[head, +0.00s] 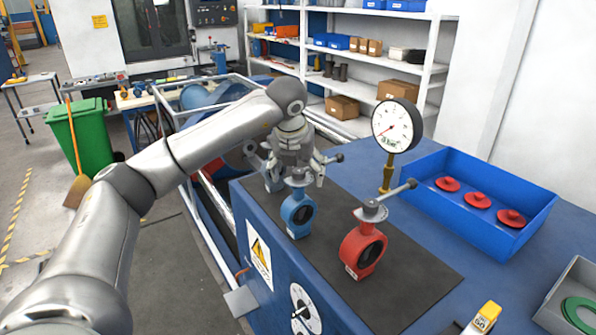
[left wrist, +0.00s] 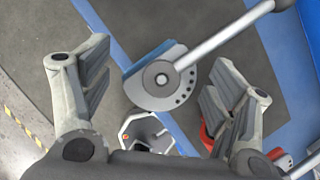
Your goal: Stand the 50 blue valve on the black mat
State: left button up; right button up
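A blue valve (head: 298,211) with a grey lever stands upright on the black mat (head: 408,288), near its front edge. Its size label cannot be read. My left gripper (head: 298,170) is just above and behind its top, with fingers spread. In the left wrist view, the blue valve's grey top plate (left wrist: 160,85) and lever lie between the open fingers (left wrist: 160,98), apart from both. My right gripper is out of view.
A red valve (head: 363,247) stands on the mat to the right. A pressure gauge (head: 397,126) rises behind it. A blue tray (head: 487,240) holds red discs. A grey tray (head: 562,310) and a yellow-topped item (head: 487,312) are at lower right. The mat's right part is clear.

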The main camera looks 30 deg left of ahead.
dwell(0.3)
pick_arm(q)
jog(key=b+v, duration=0.3)
jog(key=v, duration=0.9)
jog(key=shift+s, duration=0.1)
